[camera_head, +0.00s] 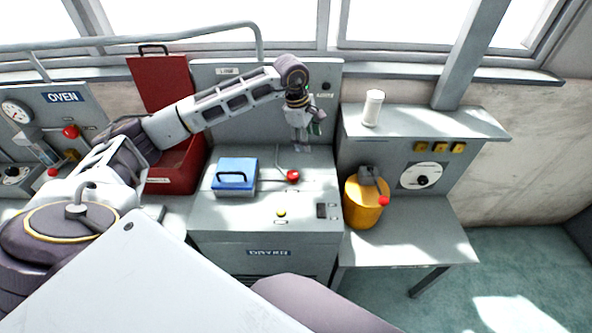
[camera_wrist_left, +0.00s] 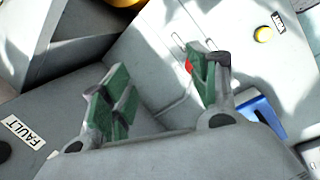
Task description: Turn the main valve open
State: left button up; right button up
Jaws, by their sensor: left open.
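No label reading main valve can be made out. A lever with a red knob (camera_head: 293,176) stands on the grey console top (camera_head: 262,207). My left gripper (camera_head: 303,140) is above the back of the console, pointing down, open and empty, apart from the lever. In the left wrist view its green-padded fingers (camera_wrist_left: 160,90) are spread, and a red knob (camera_wrist_left: 188,65) shows partly hidden behind one finger. Another red knob (camera_head: 70,132) is on the oven panel at the far left. My right gripper is not in view.
A blue box (camera_head: 236,171) sits left of the lever. A yellow canister (camera_head: 362,205) with a red-tipped handle stands on the right bench. A white cylinder (camera_head: 373,108) is on the shelf. An open red case (camera_head: 160,82) is behind my left arm. The right bench front is clear.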

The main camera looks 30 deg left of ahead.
aim_at(293, 174)
pick_arm(q)
jog(key=shift+s+a+f+m+g+y, duration=0.2)
jog(key=shift+s+a+m+g+y, duration=0.3)
jog(key=shift+s+a, duration=0.4)
jog(key=shift+s+a+f+m+g+y, duration=0.2)
jog(key=shift+s+a+g+y, duration=0.1)
jog(key=shift+s+a+g, duration=0.4)
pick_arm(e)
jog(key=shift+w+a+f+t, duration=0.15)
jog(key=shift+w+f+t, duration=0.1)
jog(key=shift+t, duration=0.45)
pick_arm(q)
jog(key=shift+s+a, duration=0.1)
jog(key=shift+s, duration=0.05)
jog(key=shift+f, duration=0.1)
jog(key=shift+f+p, duration=1.05)
jog(key=shift+f, duration=5.75)
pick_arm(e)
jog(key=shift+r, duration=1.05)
